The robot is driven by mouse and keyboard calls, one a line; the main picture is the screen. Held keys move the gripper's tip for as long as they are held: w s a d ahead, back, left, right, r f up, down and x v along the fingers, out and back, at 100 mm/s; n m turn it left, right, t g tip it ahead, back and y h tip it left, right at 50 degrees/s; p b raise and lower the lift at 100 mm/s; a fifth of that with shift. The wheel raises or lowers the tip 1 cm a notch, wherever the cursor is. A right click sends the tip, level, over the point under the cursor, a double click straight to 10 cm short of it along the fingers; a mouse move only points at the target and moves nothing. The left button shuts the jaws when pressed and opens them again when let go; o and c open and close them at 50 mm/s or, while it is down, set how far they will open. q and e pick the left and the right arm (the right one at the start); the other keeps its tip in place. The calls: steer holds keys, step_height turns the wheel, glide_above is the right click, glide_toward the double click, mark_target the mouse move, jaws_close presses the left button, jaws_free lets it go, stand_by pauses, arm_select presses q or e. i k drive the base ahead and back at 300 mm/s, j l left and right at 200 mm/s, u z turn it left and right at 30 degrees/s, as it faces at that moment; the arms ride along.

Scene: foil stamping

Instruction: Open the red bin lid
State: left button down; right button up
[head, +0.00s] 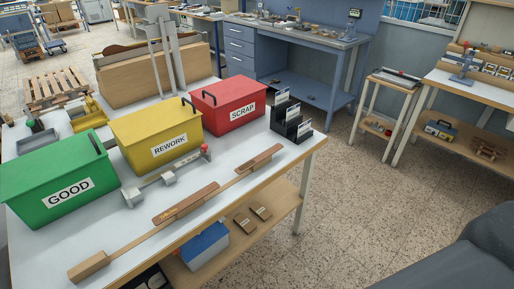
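The red bin (222,116), labelled SCRAP, stands on the white worktable (230,152) in the head view.
A yellow REWORK bin (157,136) and a green GOOD bin (58,186) stand left of the red bin. A black card holder (290,118) stands just right. Wooden bars (185,204) and a metal tool (165,179) lie in front. Open floor (350,210) lies to the right.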

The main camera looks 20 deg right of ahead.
mark_target(229, 85)
steer(key=i+l+z, duration=0.2)
steer(key=l, duration=0.15)
steer(key=l+z, duration=0.2)
steer(key=l, duration=0.15)
steer(key=i+l+z, duration=0.15)
steer(key=l, duration=0.2)
steer(key=i+l+z, duration=0.2)
steer(key=k+l, duration=0.1)
